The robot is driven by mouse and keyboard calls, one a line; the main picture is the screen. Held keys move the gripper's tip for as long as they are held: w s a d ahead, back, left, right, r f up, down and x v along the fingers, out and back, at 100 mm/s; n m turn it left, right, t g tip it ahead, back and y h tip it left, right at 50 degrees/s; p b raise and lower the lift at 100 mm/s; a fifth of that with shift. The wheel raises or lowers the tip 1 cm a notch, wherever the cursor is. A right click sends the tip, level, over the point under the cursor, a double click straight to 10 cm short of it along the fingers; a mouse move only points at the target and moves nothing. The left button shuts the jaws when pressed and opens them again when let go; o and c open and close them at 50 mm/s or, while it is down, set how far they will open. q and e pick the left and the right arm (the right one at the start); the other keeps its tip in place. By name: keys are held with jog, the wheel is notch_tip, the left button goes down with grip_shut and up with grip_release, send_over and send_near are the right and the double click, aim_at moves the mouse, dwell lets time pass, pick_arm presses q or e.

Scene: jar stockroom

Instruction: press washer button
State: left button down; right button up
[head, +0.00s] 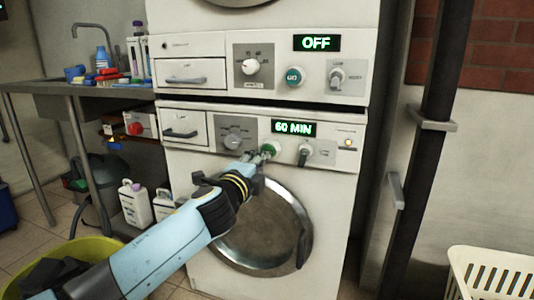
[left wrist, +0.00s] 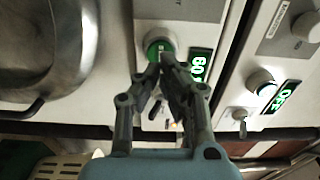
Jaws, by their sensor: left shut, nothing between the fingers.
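Two white machines are stacked in the head view. The lower machine (head: 335,190) has a panel with a green round button (head: 270,148) and a lit display (head: 293,128) reading "60 MIN". My left gripper (head: 260,156) is shut and empty, its fingertips at the green button, partly covering it. The left wrist view shows the green button (left wrist: 157,46) just beyond the closed fingertips (left wrist: 164,58); I cannot tell whether they touch. The upper machine (head: 355,20) has a teal button (head: 292,77) and a display (head: 317,43) reading "OFF". My right gripper is not in view.
The lower machine's round door (head: 262,235) lies below my left gripper. Knobs (head: 304,154) sit beside the button. A sink bench (head: 120,94) with bottles stands left, a yellow tub (head: 60,258) is front left, and a white basket (head: 490,262) is front right.

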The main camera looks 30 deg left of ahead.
pick_arm(q)
jog(key=v, duration=0.5)
jog(key=shift+s+d, duration=0.1)
jog(key=shift+s, duration=0.15)
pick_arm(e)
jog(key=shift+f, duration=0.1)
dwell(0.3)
